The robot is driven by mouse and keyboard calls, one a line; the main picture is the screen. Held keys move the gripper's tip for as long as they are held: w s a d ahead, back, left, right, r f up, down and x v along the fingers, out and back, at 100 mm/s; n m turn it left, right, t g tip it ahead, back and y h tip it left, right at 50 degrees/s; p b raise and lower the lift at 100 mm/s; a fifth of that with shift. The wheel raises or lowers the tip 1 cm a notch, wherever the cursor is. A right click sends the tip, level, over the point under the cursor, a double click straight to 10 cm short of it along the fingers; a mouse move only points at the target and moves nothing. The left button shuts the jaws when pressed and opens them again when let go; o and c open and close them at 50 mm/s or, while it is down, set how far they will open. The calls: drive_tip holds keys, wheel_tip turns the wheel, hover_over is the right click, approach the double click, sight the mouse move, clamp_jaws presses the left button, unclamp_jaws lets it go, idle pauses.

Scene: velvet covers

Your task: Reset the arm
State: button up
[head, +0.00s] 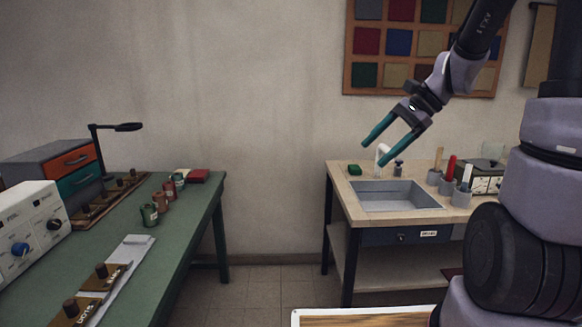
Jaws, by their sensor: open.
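My gripper (373,147) is in the upper right part of the head view, with two teal fingers spread apart and nothing between them. It points down and to the left from my raised arm. In the picture it lies in front of the wall, just above the sink table (342,183). The fingers look clear of every object, though their depth over the table is hard to tell.
A green workbench (184,222) on the left holds several cans, a lamp (117,127), a drawer box and a white device (28,222). The sink table bears a sink (396,194) and tool cups. A wood-topped surface (365,318) is at the bottom. Floor shows between the tables.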

drive_tip(key=s+d+r+n+t+h, duration=0.4)
drive_tip(key=s+r+n+t+h, duration=0.2)
drive_tip(key=s+r, duration=0.5)
drive_tip(key=shift+s+n, duration=0.2)
drive_tip(key=shift+n, duration=1.2)
